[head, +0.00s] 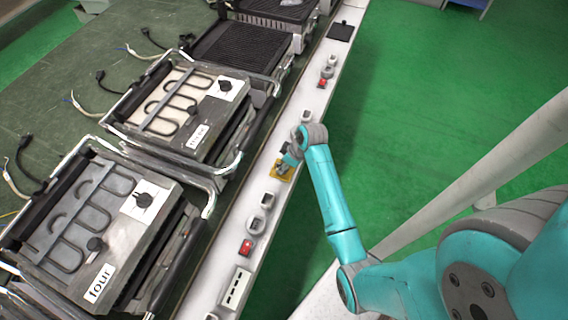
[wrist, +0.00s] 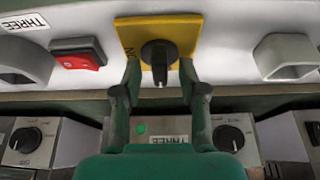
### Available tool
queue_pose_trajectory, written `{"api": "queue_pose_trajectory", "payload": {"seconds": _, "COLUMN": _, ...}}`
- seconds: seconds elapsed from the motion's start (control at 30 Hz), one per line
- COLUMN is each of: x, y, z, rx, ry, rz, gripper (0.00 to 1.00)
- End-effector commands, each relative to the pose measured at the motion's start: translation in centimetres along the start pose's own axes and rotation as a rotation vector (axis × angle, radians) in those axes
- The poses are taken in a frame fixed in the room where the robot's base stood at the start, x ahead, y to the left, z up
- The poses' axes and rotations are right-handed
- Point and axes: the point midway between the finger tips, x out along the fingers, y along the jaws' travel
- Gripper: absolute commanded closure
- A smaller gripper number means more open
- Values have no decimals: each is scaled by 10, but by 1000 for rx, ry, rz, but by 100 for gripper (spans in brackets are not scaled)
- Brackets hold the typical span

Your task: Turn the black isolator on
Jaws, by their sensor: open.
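The black isolator (wrist: 159,54) is a round black knob with a raised grip on a yellow plate (wrist: 160,22) on the white rail. Its grip looks upright in the wrist view, with a light mark at its lower end. Part of a lettered word shows at the plate's left edge. In the head view the yellow plate (head: 274,174) shows beside my gripper (head: 286,163), which hides the knob. In the wrist view my gripper (wrist: 160,74) is open, with one finger on each side of the knob. I cannot tell whether the fingers touch it.
On the rail, a red switch (wrist: 78,54) with a "THREE" label sits left of the plate, and a grey socket (wrist: 287,56) sits right. Grills labelled three (head: 185,112) and four (head: 95,220) stand alongside the rail. Green floor (head: 430,110) is open to the right.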

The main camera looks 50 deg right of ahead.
Motion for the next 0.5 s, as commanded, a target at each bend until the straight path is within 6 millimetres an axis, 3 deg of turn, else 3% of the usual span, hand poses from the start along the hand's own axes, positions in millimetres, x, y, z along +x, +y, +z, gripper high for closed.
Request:
{"api": "queue_pose_trajectory", "payload": {"seconds": 0.07, "x": 0, "y": 0, "z": 0, "rx": 0, "ry": 0, "rz": 0, "gripper": 58}}
{"api": "queue_pose_trajectory", "payload": {"seconds": 0.1, "x": 0, "y": 0, "z": 0, "rx": 0, "ry": 0, "rz": 0, "gripper": 63}}
{"api": "queue_pose_trajectory", "payload": {"seconds": 0.23, "x": 0, "y": 0, "z": 0, "rx": 0, "ry": 0, "rz": 0, "gripper": 96}}
{"api": "queue_pose_trajectory", "payload": {"seconds": 0.27, "x": 0, "y": 0, "z": 0, "rx": 0, "ry": 0, "rz": 0, "gripper": 100}}
{"api": "queue_pose_trajectory", "payload": {"seconds": 0.5, "x": 0, "y": 0, "z": 0, "rx": 4, "ry": 0, "rz": 1, "gripper": 100}}
